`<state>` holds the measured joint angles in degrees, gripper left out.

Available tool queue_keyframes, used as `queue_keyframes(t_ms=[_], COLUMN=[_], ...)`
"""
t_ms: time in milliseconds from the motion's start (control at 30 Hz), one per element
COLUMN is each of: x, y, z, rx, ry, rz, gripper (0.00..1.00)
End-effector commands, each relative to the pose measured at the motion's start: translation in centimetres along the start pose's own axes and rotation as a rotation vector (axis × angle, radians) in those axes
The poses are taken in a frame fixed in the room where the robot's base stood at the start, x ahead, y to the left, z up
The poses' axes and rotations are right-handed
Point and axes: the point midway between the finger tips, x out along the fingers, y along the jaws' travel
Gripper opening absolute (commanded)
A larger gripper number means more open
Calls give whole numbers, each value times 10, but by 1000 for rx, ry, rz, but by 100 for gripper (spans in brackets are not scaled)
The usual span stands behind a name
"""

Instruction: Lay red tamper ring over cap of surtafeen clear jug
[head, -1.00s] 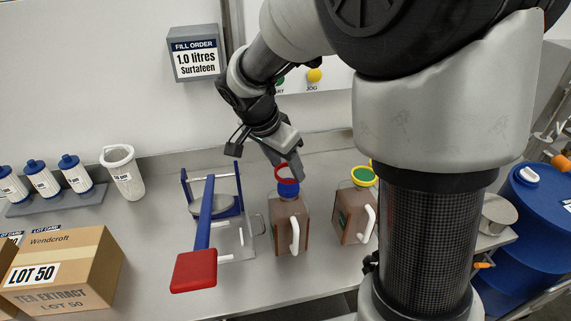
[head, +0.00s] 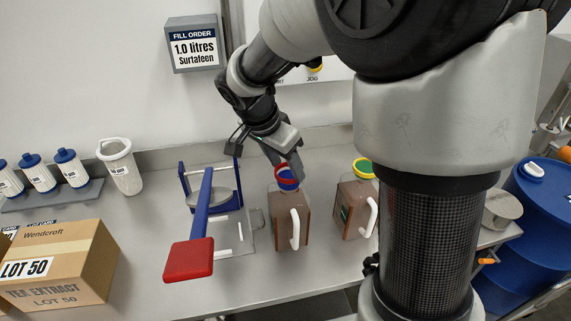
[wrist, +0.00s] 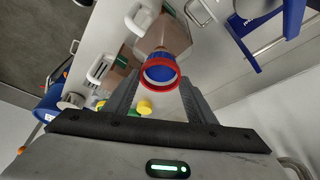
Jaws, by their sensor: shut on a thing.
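The red tamper ring (wrist: 179,77) is held between the two fingers of my gripper (wrist: 160,92), which is shut on it. In the wrist view the blue cap shows inside the ring's opening. In the head view the ring overlaps the blue cap (head: 288,184) of a brown-looking jug (head: 289,223) with a white handle. The ring looks slightly tilted, and I cannot tell if it rests on the cap. The jug stands upright; its name cannot be read. A sign (head: 194,50) reads "1.0 litres Surtafeen".
A second jug (head: 352,208) with a green cap and yellow ring stands close on the right. A blue-framed stand with a red-ended lever (head: 189,259) is close on the left. A carton (head: 62,262), blue-capped bottles (head: 38,175) and a white beaker (head: 121,167) stand further left.

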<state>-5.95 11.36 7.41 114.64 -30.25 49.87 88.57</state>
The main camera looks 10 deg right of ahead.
Motion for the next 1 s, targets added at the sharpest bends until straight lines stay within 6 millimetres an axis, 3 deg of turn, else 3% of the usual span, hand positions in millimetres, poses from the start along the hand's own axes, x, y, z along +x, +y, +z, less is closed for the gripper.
queue_keyframes(t_ms=[333, 367, 500, 1000], x=[10, 9, 8, 8], y=[0, 0, 0, 0], z=[4, 4, 3, 3], rx=[0, 0, 0, 0], ry=[0, 0, 0, 0], rz=[0, 0, 0, 0], gripper=[30, 54, 73, 73])
